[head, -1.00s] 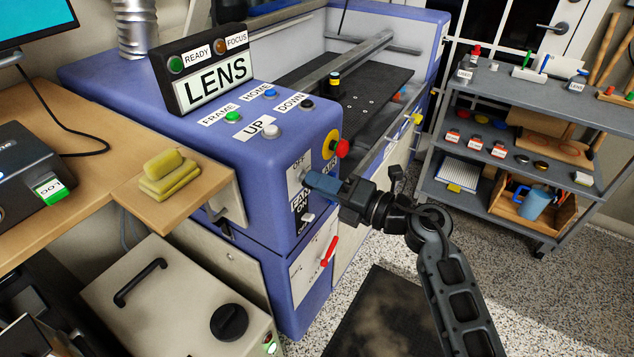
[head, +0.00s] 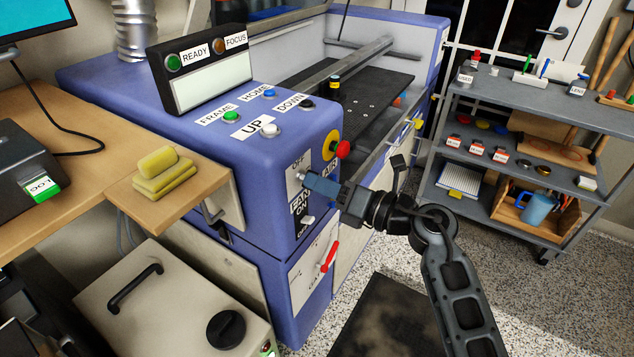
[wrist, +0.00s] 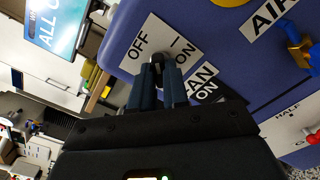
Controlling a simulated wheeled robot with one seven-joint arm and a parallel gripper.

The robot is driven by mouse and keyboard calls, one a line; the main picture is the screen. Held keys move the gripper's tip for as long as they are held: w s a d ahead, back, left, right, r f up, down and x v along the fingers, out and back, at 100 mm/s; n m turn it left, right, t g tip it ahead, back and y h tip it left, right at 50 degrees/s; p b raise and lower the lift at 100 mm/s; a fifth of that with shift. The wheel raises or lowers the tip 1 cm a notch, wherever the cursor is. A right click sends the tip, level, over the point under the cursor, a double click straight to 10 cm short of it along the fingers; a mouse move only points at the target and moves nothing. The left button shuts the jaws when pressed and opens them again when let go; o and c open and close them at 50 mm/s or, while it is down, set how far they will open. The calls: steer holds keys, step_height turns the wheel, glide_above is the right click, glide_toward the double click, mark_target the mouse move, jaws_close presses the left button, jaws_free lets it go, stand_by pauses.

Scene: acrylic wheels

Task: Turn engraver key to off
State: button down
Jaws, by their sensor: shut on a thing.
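The engraver (head: 215,150) is a large blue machine in the head view. On its front end is a white key plate (wrist: 147,40) marked OFF on the left and ON on the right in the wrist view. The small dark key (wrist: 157,60) shows between my fingertips, below the gap between the OFF and ON marks. My gripper (head: 308,182) has blue fingers shut on the key; its fingertips also show in the wrist view (wrist: 158,76). The fingers hide most of the key, so its exact angle is hard to tell.
A FAN switch (head: 307,220) sits just below the key plate. A red emergency knob (head: 342,149) sticks out above and right, and a red handle (head: 329,256) is below. A wooden table (head: 205,185) with yellow sponges stands left. A grey cart (head: 520,150) stands right.

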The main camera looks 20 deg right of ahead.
steer(key=shift+f, duration=0.15)
steer(key=n+b, duration=0.3)
steer(key=n, duration=0.1)
steer(key=shift+n, duration=0.3)
steer(key=n+b, duration=0.3)
steer(key=n, duration=0.1)
steer(key=c, duration=1)
jaws_free()
steer(key=shift+s+d, duration=0.1)
